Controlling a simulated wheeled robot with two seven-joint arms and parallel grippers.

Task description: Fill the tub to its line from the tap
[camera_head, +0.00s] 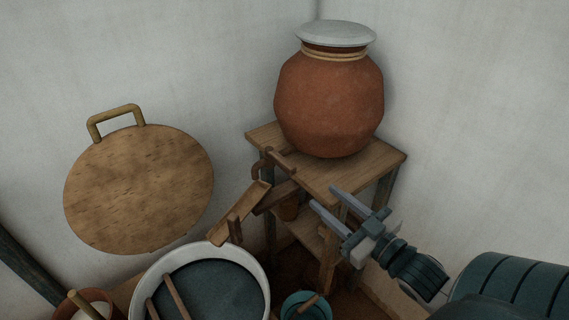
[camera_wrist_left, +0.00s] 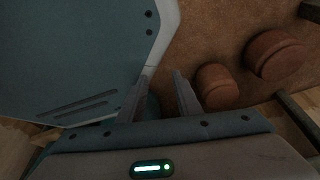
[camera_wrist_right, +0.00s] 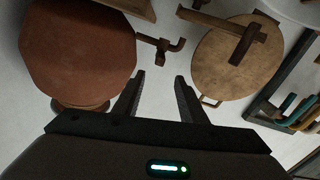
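The tub (camera_head: 262,272) is a round pale-rimmed vessel at the bottom of the head view, cut off by the frame. Its inside is dark blue-grey; I cannot make out a line or a water level. The brown tap (camera_head: 270,162) is at the front of the stand below the clay pot, and shows in the right wrist view (camera_wrist_right: 163,46). A wooden spout (camera_head: 242,210) slopes from near it towards the tub. My right gripper (camera_head: 323,197) is open and empty, right of the tap. My left gripper (camera_wrist_left: 162,74) is open and empty, outside the head view.
A large clay pot (camera_head: 330,100) with a pale lid stands on a wooden stand (camera_head: 378,164) in the corner. A round wooden board (camera_head: 138,190) leans at the left wall. Sticks lie across the tub. A small teal bucket (camera_head: 318,310) is beside it. Clay pots (camera_wrist_left: 277,55) show in the left wrist view.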

